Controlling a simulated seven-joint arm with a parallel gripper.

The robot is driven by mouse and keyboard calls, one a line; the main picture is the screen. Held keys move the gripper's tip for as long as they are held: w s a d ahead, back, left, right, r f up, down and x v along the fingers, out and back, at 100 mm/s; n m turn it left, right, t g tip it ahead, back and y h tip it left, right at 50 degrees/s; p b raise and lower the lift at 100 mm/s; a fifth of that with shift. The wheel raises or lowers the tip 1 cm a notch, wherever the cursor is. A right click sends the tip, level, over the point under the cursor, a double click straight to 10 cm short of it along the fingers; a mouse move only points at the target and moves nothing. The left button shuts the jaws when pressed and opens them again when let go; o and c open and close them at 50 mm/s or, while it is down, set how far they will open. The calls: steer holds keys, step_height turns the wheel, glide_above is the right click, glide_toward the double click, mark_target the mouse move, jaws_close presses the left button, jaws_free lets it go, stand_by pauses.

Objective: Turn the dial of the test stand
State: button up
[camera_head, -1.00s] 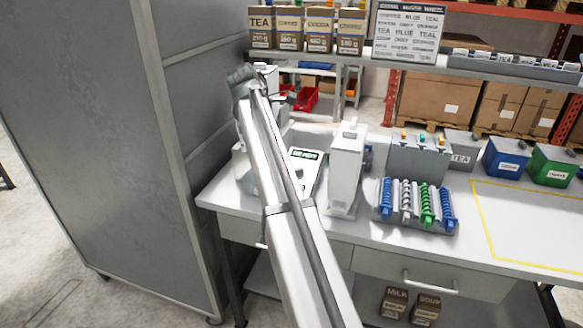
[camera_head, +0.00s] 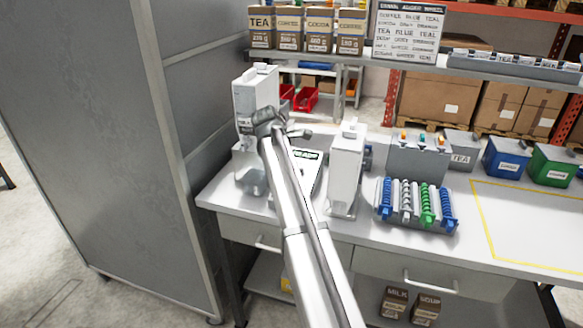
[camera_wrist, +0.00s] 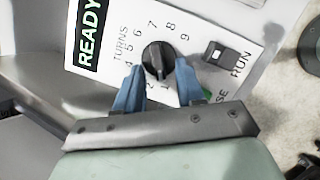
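The test stand's white panel (camera_wrist: 205,35) shows in the wrist view with a READY display (camera_wrist: 90,35), the word TURNS, a ring of numbers and a RUN switch (camera_wrist: 221,55). Its round black dial (camera_wrist: 156,57) sits amid the numbers. My gripper (camera_wrist: 160,66) is open, its two blue fingers apart. The fingertips lie at the left and right of the dial's lower part; I cannot tell whether they touch it. In the head view the panel (camera_head: 308,168) is partly hidden behind my arm, and the dial and fingers cannot be made out.
White dispensers stand left (camera_head: 254,105) and right (camera_head: 346,165) of the panel on the bench. Further right are a rack of coloured augers (camera_head: 418,207), a grey box with coloured knobs (camera_head: 418,160), and several bins (camera_head: 507,157). A tall grey cabinet (camera_head: 110,150) stands at the left.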

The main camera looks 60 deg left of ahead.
steer(key=shift+c, duration=0.4)
jaws_close()
stand_by(0.4)
steer(key=m, duration=0.3)
steer(key=shift+w+a+m+h, duration=0.15)
steer(key=shift+a+m+h, duration=0.2)
steer(key=shift+m+h, duration=0.05)
steer(key=m, duration=0.3)
steer(key=m+g+h, duration=0.1)
steer(key=m, duration=0.1)
steer(key=shift+w+a+r, duration=0.1)
steer(key=shift+w+a, duration=0.1)
steer(key=shift+w, duration=0.05)
steer(key=m, duration=0.1)
steer(key=m+g, duration=0.1)
steer(key=m, duration=0.2)
steer(key=shift+w+r+m, duration=0.1)
steer(key=shift+w+m, duration=0.2)
steer(key=shift+m, duration=0.1)
steer(key=shift+w+m+g, duration=0.15)
steer(key=shift+m+g, duration=0.25)
steer(key=shift+m, duration=0.6)
steer(key=shift+w+m+g, duration=0.1)
steer(key=shift+m+g, duration=0.3)
steer(key=shift+m, duration=0.6)
